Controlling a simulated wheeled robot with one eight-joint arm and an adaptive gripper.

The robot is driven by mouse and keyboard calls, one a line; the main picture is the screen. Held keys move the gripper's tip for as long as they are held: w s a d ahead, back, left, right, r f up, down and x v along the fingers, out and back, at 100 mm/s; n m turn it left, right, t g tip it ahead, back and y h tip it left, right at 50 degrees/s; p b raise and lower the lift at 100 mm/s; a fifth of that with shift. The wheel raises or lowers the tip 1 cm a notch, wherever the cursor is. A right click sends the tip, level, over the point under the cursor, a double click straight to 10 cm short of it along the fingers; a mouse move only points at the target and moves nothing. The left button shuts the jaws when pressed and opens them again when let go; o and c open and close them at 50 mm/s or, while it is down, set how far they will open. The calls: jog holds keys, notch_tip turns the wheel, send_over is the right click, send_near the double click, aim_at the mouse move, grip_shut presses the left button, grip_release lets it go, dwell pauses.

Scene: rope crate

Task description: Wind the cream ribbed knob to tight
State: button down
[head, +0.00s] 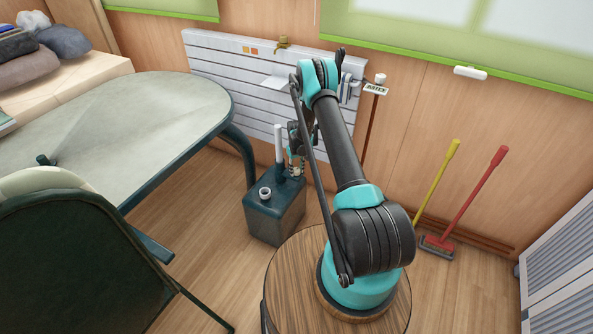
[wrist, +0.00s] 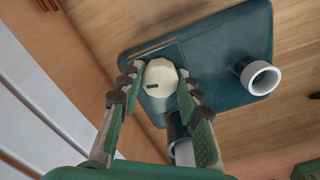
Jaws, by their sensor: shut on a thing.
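The cream knob (wrist: 160,78) sits on top of a dark teal box (wrist: 205,50) in the wrist view. It has a faceted or ribbed rim and a small dark mark on its face. My gripper (wrist: 159,88) is shut on the knob, with one finger on each side of it. In the head view the box (head: 272,212) stands on the floor below my arm. My gripper (head: 297,150) reaches down to its far right part there, and the knob is mostly hidden. How tight the knob is cannot be told.
A white-rimmed round opening (wrist: 260,77) is on the box, right of the knob. A white upright tube (head: 278,143) rises from the box close to my gripper. A table (head: 150,110) and chair (head: 80,250) stand left. A yellow-handled broom (head: 437,180) and a red-handled one lean right.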

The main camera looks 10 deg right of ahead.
jog(key=m, duration=0.5)
jog(key=shift+m, duration=0.6)
jog(key=m, duration=0.4)
jog(key=shift+m, duration=0.3)
jog(key=m, duration=0.3)
jog(key=shift+f, duration=0.1)
jog(key=shift+m, duration=0.3)
